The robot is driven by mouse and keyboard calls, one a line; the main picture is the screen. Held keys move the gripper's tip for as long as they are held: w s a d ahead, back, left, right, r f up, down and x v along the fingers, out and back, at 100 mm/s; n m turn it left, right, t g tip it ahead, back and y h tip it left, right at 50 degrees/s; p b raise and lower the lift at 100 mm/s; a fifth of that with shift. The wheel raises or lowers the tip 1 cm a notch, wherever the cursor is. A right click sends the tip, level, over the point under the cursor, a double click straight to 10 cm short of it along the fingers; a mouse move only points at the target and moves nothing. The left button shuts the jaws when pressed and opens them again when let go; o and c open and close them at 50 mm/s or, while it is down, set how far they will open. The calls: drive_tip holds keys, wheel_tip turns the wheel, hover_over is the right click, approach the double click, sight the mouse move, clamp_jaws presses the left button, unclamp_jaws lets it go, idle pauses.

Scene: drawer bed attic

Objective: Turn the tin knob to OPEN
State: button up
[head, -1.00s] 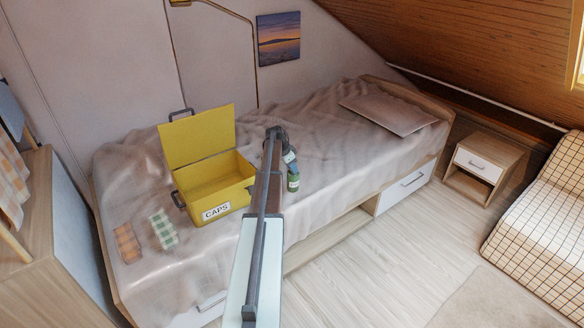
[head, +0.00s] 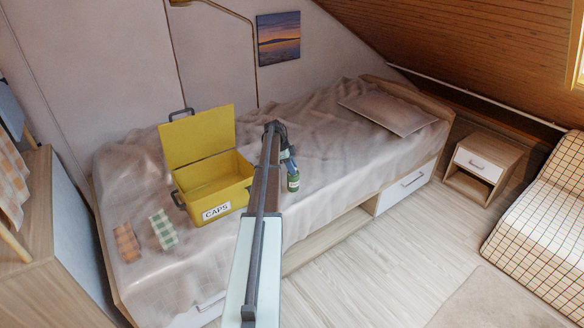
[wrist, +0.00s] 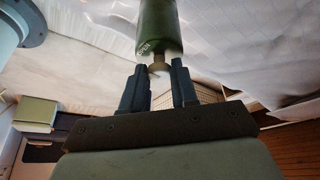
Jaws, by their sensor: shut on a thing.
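The green tin (head: 293,182) stands upright on the bed near its front edge, just right of my arm. In the wrist view the tin (wrist: 159,28) shows large at the top, with small pale lettering near its end that I cannot read for certain. Its small tan knob (wrist: 158,68) sticks out from that end, between my fingertips. My gripper (wrist: 157,72) is shut on the knob. In the head view my gripper (head: 287,156) is right above the tin, partly hidden by my arm; the knob is hidden there.
An open yellow box (head: 215,187) labelled CAPS stands on the bed (head: 330,150) left of my arm. A pillow (head: 388,113) lies at the far right end.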

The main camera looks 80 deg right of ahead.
drive_tip(key=shift+m+t+y, duration=0.2)
drive_tip(key=shift+m+y, duration=0.45)
drive_tip(key=shift+m, duration=1.2)
drive_tip(key=shift+m+t+y, duration=0.2)
drive_tip(key=shift+m+y, duration=0.45)
drive_tip(key=shift+m, duration=1.2)
drive_tip(key=o, duration=0.9)
drive_tip(key=v, duration=1.3)
drive_tip(key=shift+w+r, duration=0.1)
drive_tip(key=shift+r, duration=0.25)
